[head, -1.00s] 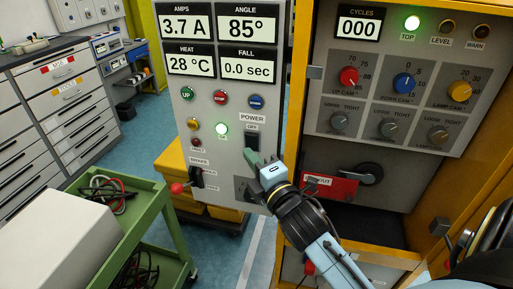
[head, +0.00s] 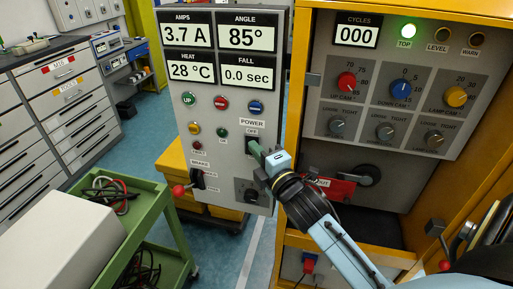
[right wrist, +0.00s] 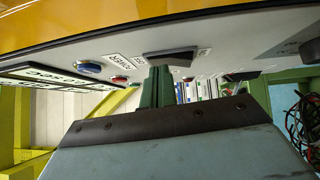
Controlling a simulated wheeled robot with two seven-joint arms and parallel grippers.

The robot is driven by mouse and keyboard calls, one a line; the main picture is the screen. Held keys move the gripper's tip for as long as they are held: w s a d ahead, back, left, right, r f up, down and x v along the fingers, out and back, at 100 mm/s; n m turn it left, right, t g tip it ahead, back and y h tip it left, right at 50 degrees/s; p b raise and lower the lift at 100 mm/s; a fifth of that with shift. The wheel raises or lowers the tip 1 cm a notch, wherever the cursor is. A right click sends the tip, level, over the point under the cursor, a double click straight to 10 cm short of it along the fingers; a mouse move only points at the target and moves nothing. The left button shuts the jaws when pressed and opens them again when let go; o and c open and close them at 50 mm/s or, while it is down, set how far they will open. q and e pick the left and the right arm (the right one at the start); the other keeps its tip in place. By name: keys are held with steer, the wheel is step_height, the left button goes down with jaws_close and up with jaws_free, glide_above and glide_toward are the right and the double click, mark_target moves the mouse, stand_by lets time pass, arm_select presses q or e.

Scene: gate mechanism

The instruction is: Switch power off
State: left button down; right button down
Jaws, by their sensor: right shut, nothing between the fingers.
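The black POWER rocker switch (head: 252,144) is on the grey control panel (head: 228,185), under the POWER and OFF labels. The small green ON lamp (head: 222,132) left of it is dark. My right gripper (head: 256,150) is shut and empty, its green fingertips at the lower part of the switch and partly covering it. In the right wrist view the shut fingers (right wrist: 157,86) reach up to the dark switch (right wrist: 170,56) and seem to touch it. My left gripper is not in view.
Push buttons (head: 221,104), a red-knobbed brake lever (head: 180,190) and a dial (head: 250,195) sit close around the switch. A yellow cabinet (head: 292,110) with cam knobs and a lit green TOP lamp (head: 408,30) stands right. A green cart (head: 160,215) stands left.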

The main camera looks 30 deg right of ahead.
steer(key=shift+s+a+f, duration=0.1)
steer(key=shift+s+a, duration=0.05)
steer(key=shift+a, duration=0.15)
steer(key=s+a+r, duration=0.1)
steer(key=s+a, duration=0.2)
steer(key=s, duration=0.9)
steer(key=shift+r+p, duration=0.35)
steer(key=shift+p, duration=0.1)
steer(key=shift+s+a, duration=0.1)
stand_by(0.8)
